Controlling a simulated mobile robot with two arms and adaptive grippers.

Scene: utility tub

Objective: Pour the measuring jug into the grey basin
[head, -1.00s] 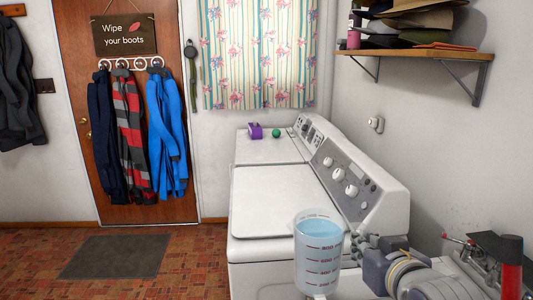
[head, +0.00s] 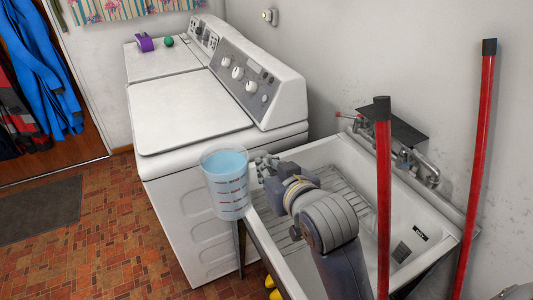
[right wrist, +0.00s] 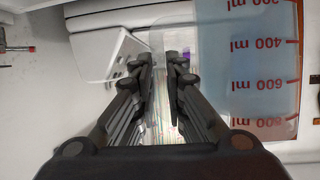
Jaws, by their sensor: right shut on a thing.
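The measuring jug (head: 226,190) is clear, with red marks and pale blue liquid near its top. It is upright and raised, left of the sink tub (head: 408,212) in the head view. My right gripper (head: 262,168) is shut on the jug at its right side; the handle is hard to make out. In the right wrist view the gripper fingers (right wrist: 160,72) are close together, with the jug (right wrist: 262,70) filling the right side. The pale grey tub has a ribbed bottom, partly hidden by my right arm. No separate grey basin shows. My left gripper is not in view.
Two red poles (head: 384,190) with black tops stand at the tub's right side. A tap (head: 415,165) is on the back wall. White machines (head: 190,112) stand to the left, with a purple item and green ball on top. Yellow objects (head: 275,294) are below the tub's front edge.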

